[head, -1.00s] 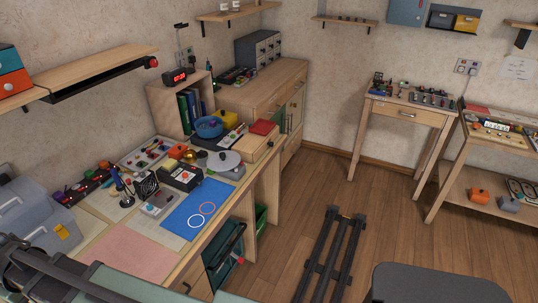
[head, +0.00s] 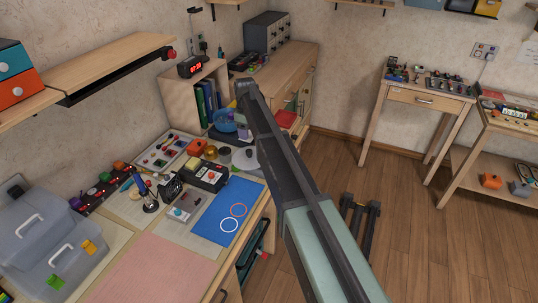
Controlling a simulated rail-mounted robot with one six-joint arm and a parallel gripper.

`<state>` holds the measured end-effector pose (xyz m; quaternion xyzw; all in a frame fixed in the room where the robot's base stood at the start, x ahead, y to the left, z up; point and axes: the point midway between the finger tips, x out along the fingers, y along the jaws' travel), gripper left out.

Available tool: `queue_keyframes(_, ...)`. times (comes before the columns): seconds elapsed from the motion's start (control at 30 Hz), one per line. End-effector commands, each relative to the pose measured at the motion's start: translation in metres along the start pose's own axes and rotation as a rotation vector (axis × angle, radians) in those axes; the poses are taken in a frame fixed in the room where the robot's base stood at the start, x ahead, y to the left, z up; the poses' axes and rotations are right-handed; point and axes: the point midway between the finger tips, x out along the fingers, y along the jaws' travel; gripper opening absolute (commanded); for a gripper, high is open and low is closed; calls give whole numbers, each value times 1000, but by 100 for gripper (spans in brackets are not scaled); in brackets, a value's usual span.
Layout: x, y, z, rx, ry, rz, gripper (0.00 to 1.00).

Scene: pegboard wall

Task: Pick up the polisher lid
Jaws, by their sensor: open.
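A pale grey round disc (head: 244,159), which looks like the polisher lid, lies on the left workbench at its right edge, beside the black box with a red button (head: 209,175). My arm crosses in front and hides its right part. I cannot tell whether the disc is seated on a body below it. My arm reaches up from the bottom right over the bench. My gripper cannot be made out; the arm's links cover the area where it may be.
A blue mat (head: 228,212) with two rings lies in front of the box. Open floor lies to the right.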

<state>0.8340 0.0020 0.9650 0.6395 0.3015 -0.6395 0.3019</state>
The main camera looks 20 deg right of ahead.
Motion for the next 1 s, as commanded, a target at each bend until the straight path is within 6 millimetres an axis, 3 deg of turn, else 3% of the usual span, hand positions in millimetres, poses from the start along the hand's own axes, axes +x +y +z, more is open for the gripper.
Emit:
queue_keyframes(0.13, 11, 0, 0, 0, 0, 0, 59)
queue_keyframes(0.37, 58, 0, 1, 2, 0, 0, 59)
queue_keyframes(0.57, 60, 0, 1, 3, 0, 0, 59)
queue_keyframes(0.83, 110, -2, 4, 3, 0, 0, 59)
queue_keyframes(1.0, 109, -2, 4, 3, 0, 0, 59)
